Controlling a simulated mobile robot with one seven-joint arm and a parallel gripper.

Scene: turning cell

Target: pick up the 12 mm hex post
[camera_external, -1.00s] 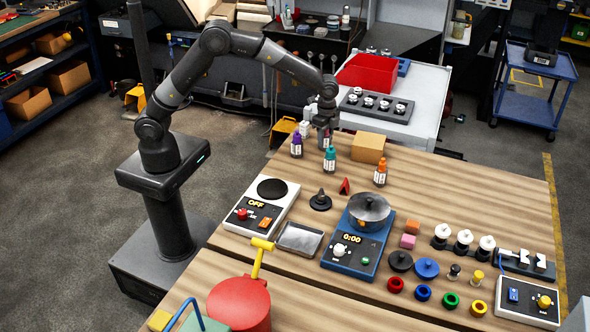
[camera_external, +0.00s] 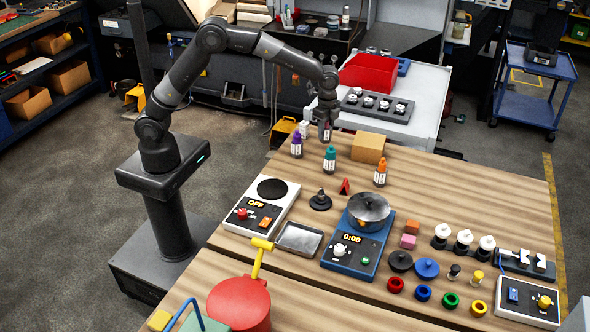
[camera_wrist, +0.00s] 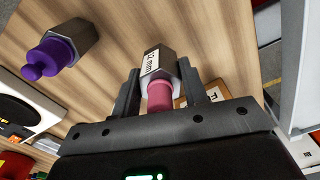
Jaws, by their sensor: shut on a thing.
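The 12 mm hex post (camera_wrist: 153,68) is a grey hexagonal body with a white "12 mm" label and a pink-red top, seen close up in the wrist view. My gripper (camera_wrist: 160,82) is shut on it, one finger on each side. In the external view my gripper (camera_external: 325,134) holds the post above the far end of the wooden table. The post is small there and mostly hidden by the fingers.
A purple-topped post (camera_external: 297,146), a teal-topped one (camera_external: 330,159) and an orange-topped one (camera_external: 380,173) stand below and around. A cardboard box (camera_external: 368,147) is to the right. A white bench (camera_external: 425,112) with a red bin (camera_external: 368,72) lies behind.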

